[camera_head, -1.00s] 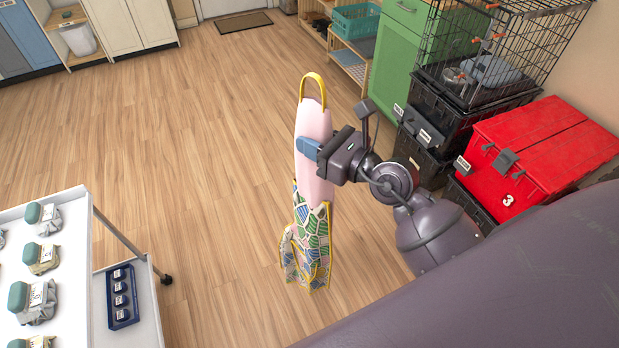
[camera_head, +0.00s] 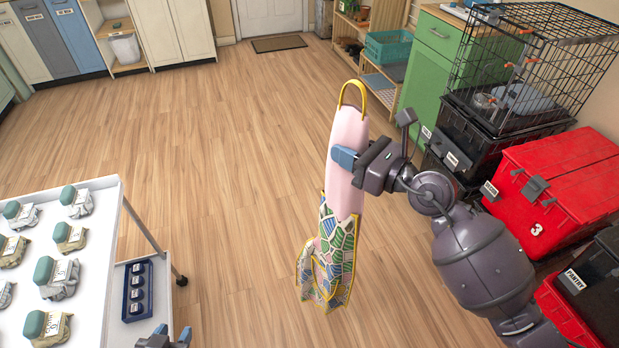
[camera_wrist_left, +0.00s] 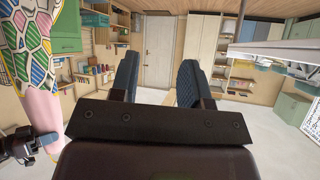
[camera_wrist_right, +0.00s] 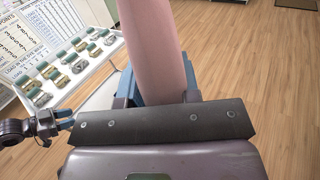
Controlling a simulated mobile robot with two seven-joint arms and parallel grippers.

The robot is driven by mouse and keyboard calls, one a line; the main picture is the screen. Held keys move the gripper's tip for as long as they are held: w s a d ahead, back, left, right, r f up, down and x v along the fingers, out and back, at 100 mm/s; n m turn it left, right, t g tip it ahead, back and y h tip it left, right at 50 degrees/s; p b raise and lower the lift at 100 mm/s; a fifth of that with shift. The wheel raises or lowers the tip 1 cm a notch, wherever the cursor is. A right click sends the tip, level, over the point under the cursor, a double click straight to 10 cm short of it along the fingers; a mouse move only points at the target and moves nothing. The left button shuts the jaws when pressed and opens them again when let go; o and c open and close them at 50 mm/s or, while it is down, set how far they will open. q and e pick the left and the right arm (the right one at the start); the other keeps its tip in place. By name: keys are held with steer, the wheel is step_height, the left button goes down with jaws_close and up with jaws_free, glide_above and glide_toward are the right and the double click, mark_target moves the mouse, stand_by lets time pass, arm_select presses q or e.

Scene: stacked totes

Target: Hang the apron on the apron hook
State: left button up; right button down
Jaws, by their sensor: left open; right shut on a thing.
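The apron (camera_head: 345,150) has a pink upper part, a yellow neck loop at the top and a colourful mosaic-patterned lower part. It hangs upright in the air above the wooden floor in the head view. My right gripper (camera_head: 345,158) is shut on its pink part. In the right wrist view the pink cloth (camera_wrist_right: 152,45) stands between the fingers. My left gripper (camera_head: 165,338) shows at the bottom edge of the head view, apart from the apron. Its fingers are open and empty in the left wrist view (camera_wrist_left: 158,80), where the apron (camera_wrist_left: 35,60) shows at the left. I see no apron hook that I can identify.
A white cart (camera_head: 112,200) with several wrapped items and a blue tray (camera_head: 137,290) stands at the left. Red totes (camera_head: 560,180), black totes and a wire cage (camera_head: 540,60) stand at the right, near my right arm. A green cabinet (camera_head: 432,65) stands behind them. The middle floor is clear.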

steer(key=w+a+f+n+g+y+b, duration=0.2)
steer(key=w+a+g, duration=0.15)
steer(key=a, duration=0.25)
arm_select(q)
step_height(320, 180, down, 8)
steer(key=g+b, duration=0.1)
steer(key=b, duration=0.6)
steer(key=shift+s+f, duration=0.25)
steer(key=shift+s, duration=0.1)
arm_select(e)
step_height(320, 180, down, 15)
steer(key=a, duration=0.1)
steer(key=shift+w+a+r, duration=0.15)
steer(key=shift+w, duration=0.3)
step_height(320, 180, down, 6)
steer(key=b, duration=0.2)
steer(key=shift+r+b, duration=0.2)
steer(key=shift+b, duration=0.1)
steer(key=c, duration=1.3)
jaws_free()
steer(key=shift+f, duration=0.1)
steer(key=o, duration=0.5)
steer(key=shift+c, duration=0.2)
arm_select(q)
steer(key=f, duration=0.2)
steer(key=shift+s+f+m+g, duration=0.3)
